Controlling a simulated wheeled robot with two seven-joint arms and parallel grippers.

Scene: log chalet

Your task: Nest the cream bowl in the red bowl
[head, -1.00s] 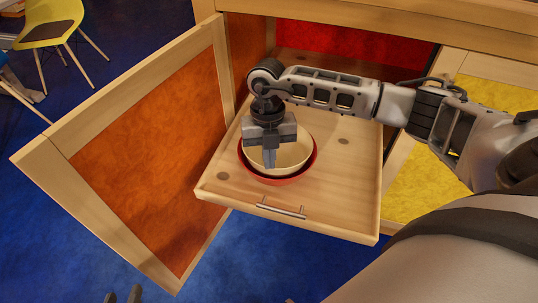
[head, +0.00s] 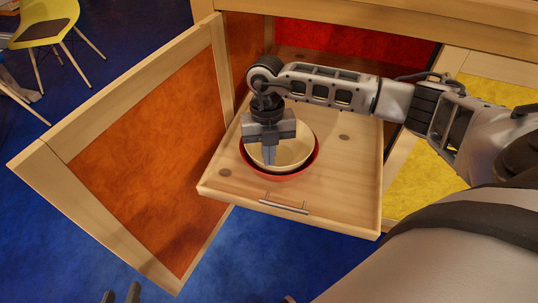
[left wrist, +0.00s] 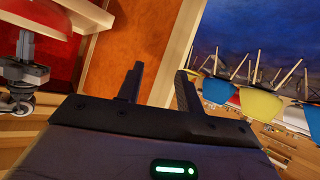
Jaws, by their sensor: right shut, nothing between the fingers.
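The cream bowl (head: 293,155) sits inside the red bowl (head: 311,168), whose rim shows around its front and right side. Both rest on the pulled-out wooden drawer or shelf board (head: 345,190). My right gripper (head: 269,162) points down over the cream bowl, its fingers together with nothing between them; it hides part of the bowl's left side. Whether the fingertips touch the bowl cannot be told. My left gripper (head: 121,294) shows only its fingertips at the bottom edge; in the left wrist view its fingers (left wrist: 158,88) stand apart and empty.
An open cabinet door (head: 140,150) with an orange panel stands left of the board. A metal handle (head: 284,207) is on the board's front. A yellow chair (head: 45,25) stands at the upper left. Blue floor is clear in front.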

